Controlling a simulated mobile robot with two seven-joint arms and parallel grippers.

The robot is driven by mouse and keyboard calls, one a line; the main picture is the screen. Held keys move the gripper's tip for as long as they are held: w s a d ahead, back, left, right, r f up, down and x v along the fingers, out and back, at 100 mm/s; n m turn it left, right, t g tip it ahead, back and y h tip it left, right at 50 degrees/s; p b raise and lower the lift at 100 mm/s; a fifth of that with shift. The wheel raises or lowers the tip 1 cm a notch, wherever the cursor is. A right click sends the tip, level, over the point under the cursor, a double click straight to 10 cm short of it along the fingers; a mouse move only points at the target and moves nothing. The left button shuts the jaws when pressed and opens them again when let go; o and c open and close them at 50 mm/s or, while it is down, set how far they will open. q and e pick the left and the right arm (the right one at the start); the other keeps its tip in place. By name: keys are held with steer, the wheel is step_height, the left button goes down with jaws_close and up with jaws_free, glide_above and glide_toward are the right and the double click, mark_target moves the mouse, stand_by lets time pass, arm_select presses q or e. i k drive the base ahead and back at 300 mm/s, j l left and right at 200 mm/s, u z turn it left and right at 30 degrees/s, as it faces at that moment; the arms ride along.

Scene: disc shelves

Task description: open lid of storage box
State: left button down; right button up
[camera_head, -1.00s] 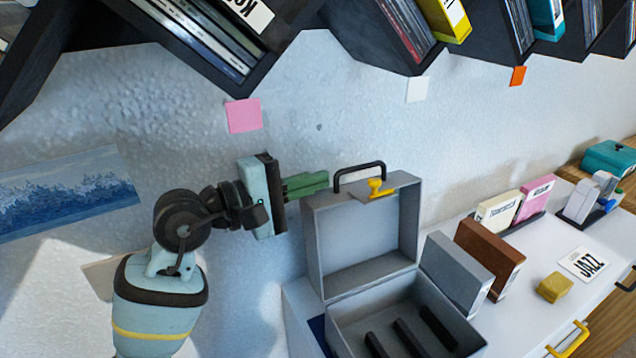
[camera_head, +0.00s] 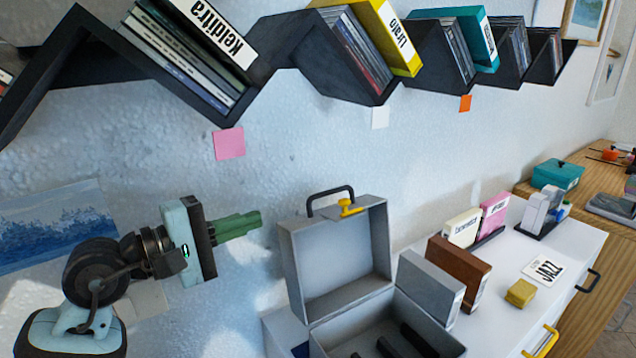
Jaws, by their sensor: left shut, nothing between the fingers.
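The grey storage box (camera_head: 374,335) stands on the white cabinet with its lid (camera_head: 337,262) raised upright at the back. The lid carries a black handle (camera_head: 330,197) and a yellow latch (camera_head: 349,207) on its top edge. Dark divider bars lie inside the box, which is cut off by the bottom edge of the view. My left gripper (camera_head: 258,220) is shut and empty, with green fingers pointing right. It is left of the lid's handle, with a gap between them. My right gripper is not in view.
A grey case and a brown case (camera_head: 458,274) stand right beside the box. A yellow block (camera_head: 520,293) and a JAZZ card (camera_head: 546,269) lie on the white cabinet top (camera_head: 500,258). Dark zigzag shelves (camera_head: 345,75) with discs hang on the wall above.

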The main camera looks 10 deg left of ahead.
mark_target(331, 262)
steer(key=k+l, duration=0.1)
steer(key=l, duration=0.25)
steer(key=k+l, duration=0.1)
steer(key=l, duration=0.25)
steer(key=k+l, duration=0.1)
steer(key=l, duration=0.25)
steer(key=k+l, duration=0.1)
steer(key=l, duration=0.25)
